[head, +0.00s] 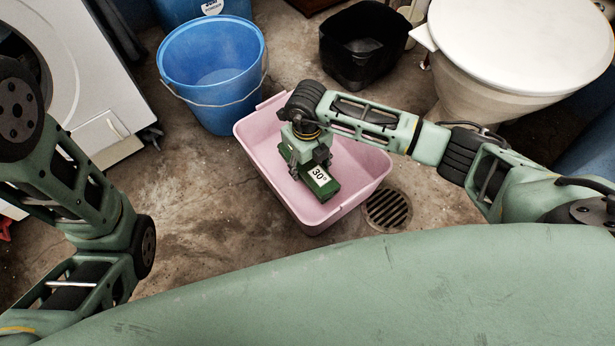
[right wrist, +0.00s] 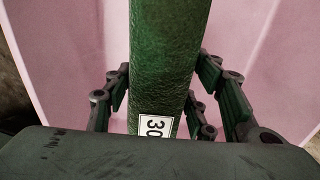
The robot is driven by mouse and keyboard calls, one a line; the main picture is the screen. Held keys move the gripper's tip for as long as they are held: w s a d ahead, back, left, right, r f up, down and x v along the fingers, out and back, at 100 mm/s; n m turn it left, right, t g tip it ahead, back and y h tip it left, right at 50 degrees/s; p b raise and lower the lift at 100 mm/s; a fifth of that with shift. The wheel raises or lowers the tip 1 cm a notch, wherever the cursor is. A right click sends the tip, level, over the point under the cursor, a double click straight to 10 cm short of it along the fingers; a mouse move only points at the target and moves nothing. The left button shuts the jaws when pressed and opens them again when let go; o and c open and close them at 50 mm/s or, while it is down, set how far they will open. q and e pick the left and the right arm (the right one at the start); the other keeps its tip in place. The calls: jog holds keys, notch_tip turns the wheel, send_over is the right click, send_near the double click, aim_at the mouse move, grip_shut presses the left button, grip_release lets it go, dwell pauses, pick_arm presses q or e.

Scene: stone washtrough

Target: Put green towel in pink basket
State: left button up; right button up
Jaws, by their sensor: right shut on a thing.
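The pink basket (head: 345,192) stands on the floor near the middle of the head view. The green towel (head: 318,186), a folded bundle with a white "30°" label, is inside the basket's outline. My right gripper (head: 308,165) reaches over the basket from the right and is shut on the towel. In the right wrist view the towel (right wrist: 165,65) lies between the two fingers, with the pink basket (right wrist: 265,60) behind it. Whether the towel touches the basket floor I cannot tell. My left arm is at the left of the head view; its gripper is out of view.
A blue bucket (head: 212,75) with a wire handle stands behind the basket to the left. A black bin (head: 362,45) is behind it, and a toilet (head: 515,45) stands at the back right. A floor drain (head: 387,210) lies right of the basket. A white washing machine (head: 85,60) is at the left.

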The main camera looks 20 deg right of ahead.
aim_at(307, 173)
jog(key=shift+f, duration=0.6)
notch_tip(307, 173, down, 3)
jog(key=b, duration=0.2)
jog(key=shift+f+b, duration=0.1)
jog(key=shift+b, duration=0.25)
jog(key=shift+f, duration=0.4)
jog(key=shift+r, duration=0.15)
jog(key=o, duration=1.3)
jog(key=shift+c, duration=0.2)
